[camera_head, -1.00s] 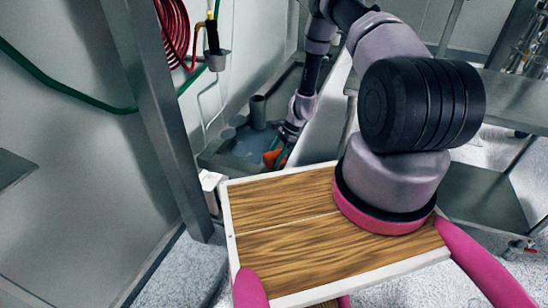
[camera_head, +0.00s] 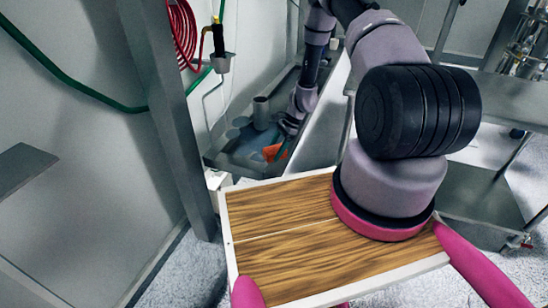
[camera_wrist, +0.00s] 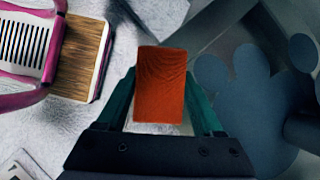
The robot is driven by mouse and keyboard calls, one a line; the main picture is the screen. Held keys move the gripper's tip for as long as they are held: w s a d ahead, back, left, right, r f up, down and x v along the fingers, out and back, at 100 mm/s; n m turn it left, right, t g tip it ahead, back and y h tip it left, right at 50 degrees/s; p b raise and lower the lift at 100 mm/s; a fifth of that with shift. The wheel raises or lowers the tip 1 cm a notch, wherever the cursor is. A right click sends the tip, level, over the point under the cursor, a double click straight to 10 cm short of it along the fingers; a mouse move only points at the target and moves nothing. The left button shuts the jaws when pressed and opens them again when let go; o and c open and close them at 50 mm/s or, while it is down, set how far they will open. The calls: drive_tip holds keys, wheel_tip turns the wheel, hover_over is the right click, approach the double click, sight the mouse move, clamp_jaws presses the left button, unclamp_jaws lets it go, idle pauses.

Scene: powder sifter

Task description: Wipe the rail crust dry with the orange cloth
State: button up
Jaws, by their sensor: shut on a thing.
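The orange cloth (camera_head: 271,152) is in my gripper (camera_head: 284,138), low down over the grey tray-like basin (camera_head: 228,163) in the head view. In the wrist view the cloth (camera_wrist: 160,85) is a flat rectangle between the two green fingers of my gripper (camera_wrist: 163,100), which are shut on it. Dull blue-grey rounded patches (camera_wrist: 240,110) lie to the right of the cloth in the wrist view. I cannot tell whether these patches are the rail crust, and no rail is clear. What lies under the cloth is hidden.
A grey upright cylinder (camera_head: 261,112) stands in the basin. A steel post (camera_head: 175,110) and a wall with a red hose (camera_head: 183,35) and a green hose (camera_head: 75,90) are at the left. Steel shelving (camera_head: 500,100) is at the right.

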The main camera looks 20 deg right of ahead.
drive_tip(key=shift+r, duration=1.6)
